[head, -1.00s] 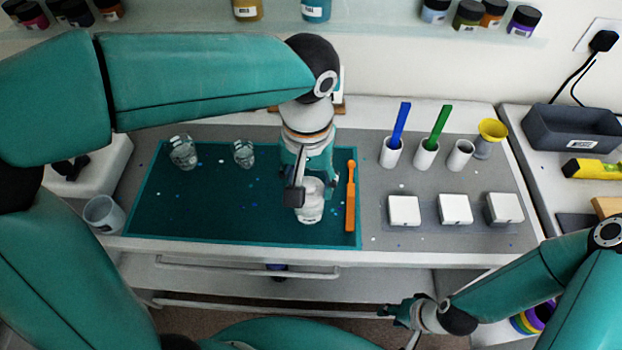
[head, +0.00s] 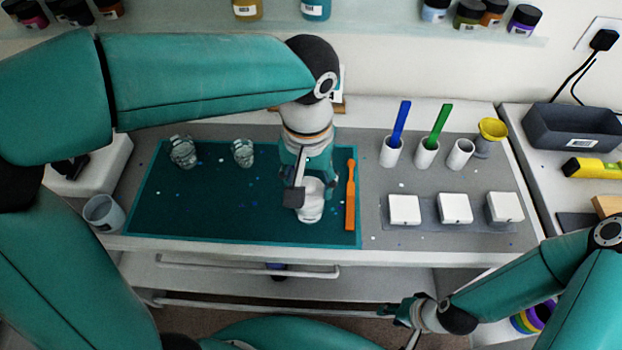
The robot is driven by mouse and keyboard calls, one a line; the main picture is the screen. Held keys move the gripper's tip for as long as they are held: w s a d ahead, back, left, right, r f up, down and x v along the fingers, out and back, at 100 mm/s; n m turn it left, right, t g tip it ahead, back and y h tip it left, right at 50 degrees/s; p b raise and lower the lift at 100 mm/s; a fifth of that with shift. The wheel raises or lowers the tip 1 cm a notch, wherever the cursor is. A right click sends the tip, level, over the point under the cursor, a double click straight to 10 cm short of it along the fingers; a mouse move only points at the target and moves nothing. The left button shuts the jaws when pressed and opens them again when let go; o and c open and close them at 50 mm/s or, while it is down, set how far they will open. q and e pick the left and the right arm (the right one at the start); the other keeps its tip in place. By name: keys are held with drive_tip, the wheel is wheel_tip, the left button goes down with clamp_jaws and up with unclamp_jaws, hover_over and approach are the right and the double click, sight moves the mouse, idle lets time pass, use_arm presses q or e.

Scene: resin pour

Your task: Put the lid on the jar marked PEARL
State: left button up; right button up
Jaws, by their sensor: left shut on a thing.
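My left gripper (head: 304,192) is over the right part of the teal mat (head: 200,215), pointing down. It is shut on a white jar lid (head: 312,187), which is partly hidden by the fingers. No marking on this jar is readable, so PEARL cannot be confirmed. My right gripper (head: 398,312) hangs low in front of the table, away from the jar; its fingers are too small to judge.
Two clear cups (head: 183,152) (head: 243,153) stand at the mat's back left. An orange stick (head: 350,196) lies right of the jar. Three white square moulds (head: 455,208) and white holders (head: 391,152) with blue and green sticks stand further right. A grey cup (head: 104,213) stands left of the mat.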

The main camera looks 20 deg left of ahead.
use_arm(q)
drive_tip(key=o, duration=0.9)
drive_tip(key=shift+c, duration=0.2)
drive_tip(key=shift+o, duration=0.2)
drive_tip(key=shift+o, duration=1.2)
drive_tip(key=shift+r, duration=0.15)
drive_tip(key=shift+r+p, duration=3.1)
drive_tip(key=shift+r, duration=0.3)
